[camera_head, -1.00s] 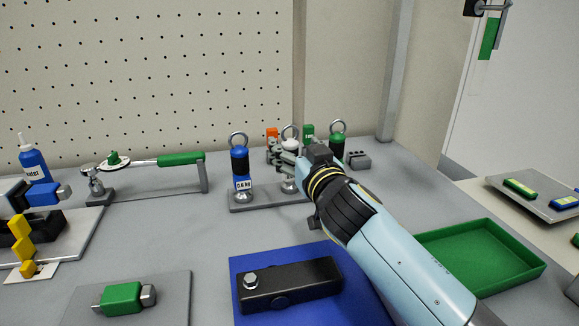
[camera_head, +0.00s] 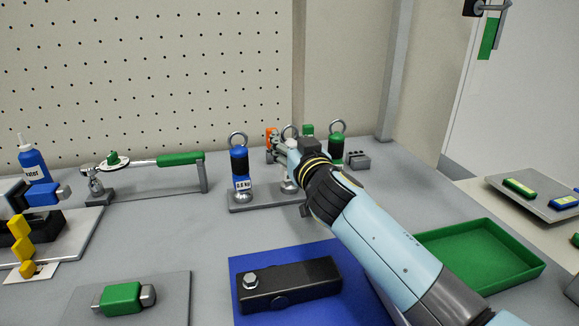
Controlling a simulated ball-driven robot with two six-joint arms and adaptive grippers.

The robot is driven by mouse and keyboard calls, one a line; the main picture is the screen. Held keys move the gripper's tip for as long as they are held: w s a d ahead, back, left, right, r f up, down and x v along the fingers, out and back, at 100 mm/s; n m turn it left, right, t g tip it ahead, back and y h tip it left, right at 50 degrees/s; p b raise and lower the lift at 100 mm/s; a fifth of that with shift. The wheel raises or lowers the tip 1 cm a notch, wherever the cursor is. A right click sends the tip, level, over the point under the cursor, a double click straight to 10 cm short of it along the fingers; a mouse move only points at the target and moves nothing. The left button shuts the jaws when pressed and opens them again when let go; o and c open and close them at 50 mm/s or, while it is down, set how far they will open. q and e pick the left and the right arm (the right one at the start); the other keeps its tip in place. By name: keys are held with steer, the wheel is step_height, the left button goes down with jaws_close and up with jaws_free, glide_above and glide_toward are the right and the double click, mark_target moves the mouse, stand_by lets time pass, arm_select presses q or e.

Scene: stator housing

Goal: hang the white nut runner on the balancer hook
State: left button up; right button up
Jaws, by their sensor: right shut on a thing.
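The white nut runner (camera_head: 293,162) stands upright in the middle of a grey rack (camera_head: 262,203), with a metal ring on top. My right gripper (camera_head: 277,146) is at its upper part, coming in from the right, and is shut on it. The gripper and wrist hide much of the tool, so the exact contact is hard to see. The tool's foot still appears at the rack. My left gripper is not in view. The balancer hook cannot be made out.
A blue nut runner (camera_head: 240,168) stands close on the left and a green one (camera_head: 337,145) on the right, both ringed. An orange piece (camera_head: 269,137) is just behind. A black part (camera_head: 290,283) lies on a blue mat (camera_head: 237,265). A green tray (camera_head: 480,256) is at right.

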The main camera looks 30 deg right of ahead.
jaws_close()
steer(key=shift+r, duration=0.1)
steer(key=shift+r+p, duration=0.4)
steer(key=shift+r, duration=0.15)
step_height(320, 180, up, 4)
steer(key=shift+f+p, duration=0.25)
steer(key=shift+p, duration=0.8)
steer(key=s+d+r, duration=0.5)
steer(key=s+r, duration=0.1)
steer(key=s, duration=0.4)
steer(key=shift+s+r+y, duration=0.2)
steer(key=shift+r+y, duration=0.1)
